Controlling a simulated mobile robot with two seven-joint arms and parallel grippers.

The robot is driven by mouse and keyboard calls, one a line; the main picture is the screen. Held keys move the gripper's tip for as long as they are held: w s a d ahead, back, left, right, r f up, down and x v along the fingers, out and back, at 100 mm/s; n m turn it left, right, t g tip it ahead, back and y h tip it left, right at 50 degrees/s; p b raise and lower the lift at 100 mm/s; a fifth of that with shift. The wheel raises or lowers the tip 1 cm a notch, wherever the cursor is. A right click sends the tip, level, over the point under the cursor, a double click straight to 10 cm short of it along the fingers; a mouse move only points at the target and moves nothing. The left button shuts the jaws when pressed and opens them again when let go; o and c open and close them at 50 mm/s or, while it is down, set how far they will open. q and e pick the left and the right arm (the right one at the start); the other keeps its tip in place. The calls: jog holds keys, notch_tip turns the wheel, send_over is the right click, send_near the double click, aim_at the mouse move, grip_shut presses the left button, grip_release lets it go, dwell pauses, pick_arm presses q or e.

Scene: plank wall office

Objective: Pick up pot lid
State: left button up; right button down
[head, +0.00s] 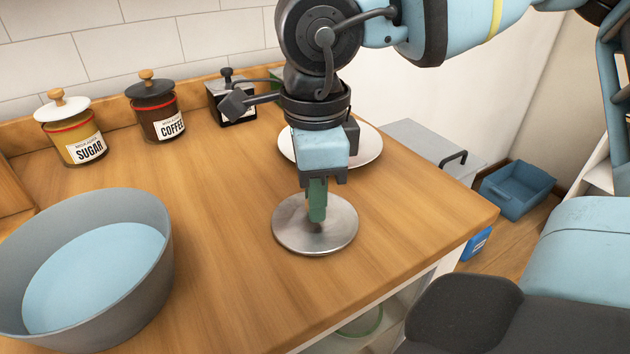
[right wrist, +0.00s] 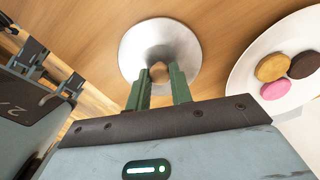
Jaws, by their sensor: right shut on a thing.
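The pot lid (head: 292,228) is a round, shiny metal disc on the wooden counter, near its right edge in the head view. In the right wrist view the pot lid (right wrist: 152,42) shows from above, with a small brown knob (right wrist: 159,72) at its middle. My right gripper (head: 317,222) points straight down over the lid's middle. Its green fingers (right wrist: 159,80) are shut on the knob, one on each side. The lid looks flat and at counter height; I cannot tell if it touches the counter.
A white plate (head: 368,146) with several cookies (right wrist: 273,67) lies just behind the lid. A large grey bowl (head: 150,225) stands at the left. Sugar (head: 72,130) and coffee (head: 157,112) jars and a dark grinder (head: 232,102) stand at the back. The counter's middle is clear.

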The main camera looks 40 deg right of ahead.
jog(key=shift+r, duration=0.15)
pick_arm(q)
jog(key=r+p, duration=0.2)
jog(key=p, duration=0.1)
jog(key=r+p, duration=0.2)
jog(key=shift+d+r, duration=0.1)
jog(key=shift+d, duration=0.2)
pick_arm(e)
notch_tip(320, 180, up, 28)
